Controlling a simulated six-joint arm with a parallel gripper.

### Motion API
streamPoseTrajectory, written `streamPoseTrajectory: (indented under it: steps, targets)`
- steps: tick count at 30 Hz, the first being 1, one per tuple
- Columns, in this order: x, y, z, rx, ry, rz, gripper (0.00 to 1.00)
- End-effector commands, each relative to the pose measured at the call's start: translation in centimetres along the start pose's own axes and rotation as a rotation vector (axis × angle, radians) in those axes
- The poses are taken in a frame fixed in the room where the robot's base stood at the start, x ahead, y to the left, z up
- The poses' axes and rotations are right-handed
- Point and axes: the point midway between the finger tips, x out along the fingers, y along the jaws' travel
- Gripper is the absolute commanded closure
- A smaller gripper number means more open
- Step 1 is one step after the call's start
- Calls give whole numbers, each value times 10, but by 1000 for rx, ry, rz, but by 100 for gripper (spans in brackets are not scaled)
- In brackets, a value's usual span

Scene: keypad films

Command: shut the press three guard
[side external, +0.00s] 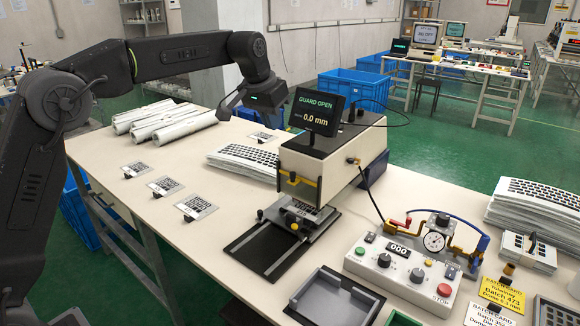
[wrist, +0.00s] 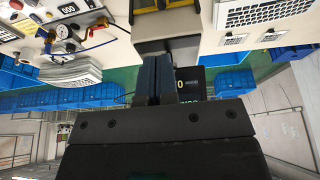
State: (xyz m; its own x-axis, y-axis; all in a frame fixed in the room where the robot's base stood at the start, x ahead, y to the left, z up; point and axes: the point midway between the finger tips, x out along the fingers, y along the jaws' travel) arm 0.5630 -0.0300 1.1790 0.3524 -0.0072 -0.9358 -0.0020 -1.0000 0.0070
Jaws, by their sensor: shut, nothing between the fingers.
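The press (side external: 332,150) is a cream-and-black box on the table, its yellow-edged guard (side external: 298,182) on the front, above the black bed (side external: 275,243). The display (side external: 317,112) on top reads GUARD OPEN and 0.0 mm.
A control box (side external: 405,270) with knobs, a gauge and a red button stands right of the press. A grey tray (side external: 337,297) lies at the front. Printed sheets (side external: 243,160), code cards (side external: 165,186) and rolls (side external: 165,117) lie left.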

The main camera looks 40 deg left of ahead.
Motion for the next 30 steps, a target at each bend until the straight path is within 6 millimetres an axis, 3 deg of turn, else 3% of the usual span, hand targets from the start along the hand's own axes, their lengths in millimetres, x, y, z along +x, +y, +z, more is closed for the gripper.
streamPoseTrajectory:
  steps: [4,11,24,30]
  targets:
    - [21,-2,-16,0,-9,1,100]
    - [39,-3,-18,0,-14,2,100]
    - [126,-2,-16,1,-14,2,100]
    - [152,-2,-11,0,-10,1,100]
